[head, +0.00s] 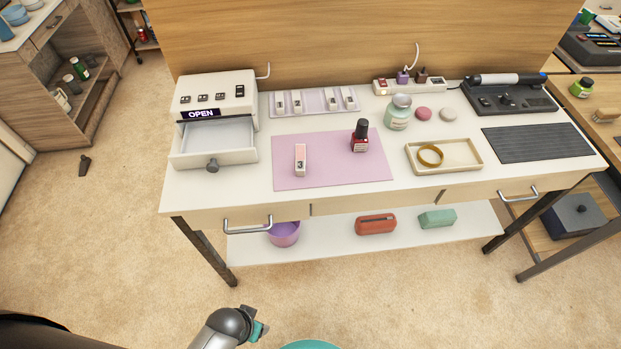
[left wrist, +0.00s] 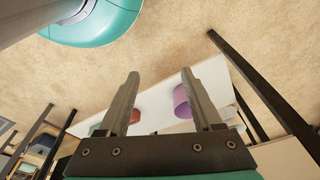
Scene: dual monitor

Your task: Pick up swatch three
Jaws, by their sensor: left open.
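Swatch three, a small pale block marked "3" (head: 300,160), stands on the left part of the pink mat (head: 345,178) on the white table in the head view. My left gripper (left wrist: 164,95) is open in the left wrist view, with nothing between its fingers. That view looks past the fingers to the shelf under the table, and swatch three does not show there. In the head view my left arm is at the bottom, in front of the table and well away from the swatch. My right gripper is not in view.
A dark red bottle (head: 360,138) stands right of the swatch. A white box with an open drawer (head: 205,158) is to the left, and a rack with several swatches (head: 315,110) is behind. A beige tray (head: 465,165) holds a ring. The mat's front is clear.

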